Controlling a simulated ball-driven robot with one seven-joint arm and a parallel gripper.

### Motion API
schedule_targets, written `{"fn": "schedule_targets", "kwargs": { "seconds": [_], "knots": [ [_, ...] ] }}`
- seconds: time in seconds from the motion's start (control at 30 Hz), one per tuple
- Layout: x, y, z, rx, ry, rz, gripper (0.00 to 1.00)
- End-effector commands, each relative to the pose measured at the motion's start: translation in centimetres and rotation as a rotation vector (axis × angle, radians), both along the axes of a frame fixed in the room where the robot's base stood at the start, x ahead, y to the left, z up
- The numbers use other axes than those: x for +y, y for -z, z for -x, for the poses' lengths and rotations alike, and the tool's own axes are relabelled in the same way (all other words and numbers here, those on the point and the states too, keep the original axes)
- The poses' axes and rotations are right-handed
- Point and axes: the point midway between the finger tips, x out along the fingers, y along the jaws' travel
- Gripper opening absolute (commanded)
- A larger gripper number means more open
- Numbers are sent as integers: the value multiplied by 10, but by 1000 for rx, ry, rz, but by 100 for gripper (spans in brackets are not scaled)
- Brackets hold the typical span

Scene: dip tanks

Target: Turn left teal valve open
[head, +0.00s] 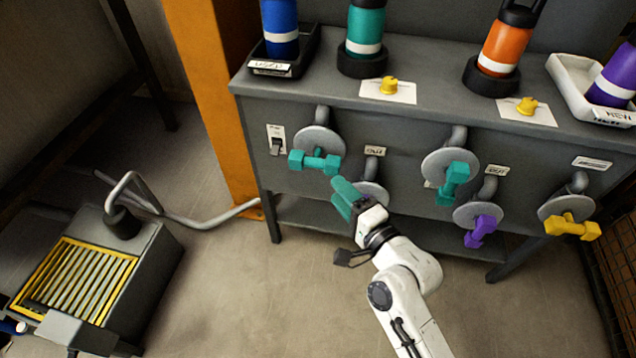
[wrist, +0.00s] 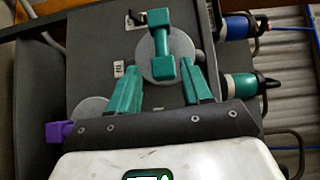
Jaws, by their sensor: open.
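The left teal valve (head: 314,162) is on the upper left of the grey cabinet front. Its dumbbell-shaped handle lies horizontally across a round grey disc. My gripper (head: 338,191), with teal fingers, is just below and right of it in the head view. In the wrist view the handle (wrist: 161,50) runs up and down ahead of the fingers, with its near end level with the gap between the fingertips (wrist: 159,68). The jaws are open with nothing held. A second teal valve (head: 453,182) sits further right, its handle near vertical.
A purple valve (head: 480,231) and a yellow valve (head: 571,227) sit lower right. Another purple handle (wrist: 60,131) is close to my gripper. A switch (head: 277,143) is left of the left valve. Bottles, including a blue one (head: 281,30), stand on the cabinet top (head: 430,105).

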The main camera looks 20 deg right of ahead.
Motion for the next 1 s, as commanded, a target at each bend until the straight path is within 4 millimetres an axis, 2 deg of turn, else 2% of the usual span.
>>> {"fn": "schedule_targets", "kwargs": {
  "seconds": [0.27,0.7,1.0],
  "knots": [
    [1,0,-19,-22,10,-33,49],
    [13,1,-91,-20,9,-29,49],
    [16,0,-109,-19,10,-29,49]
  ]
}}
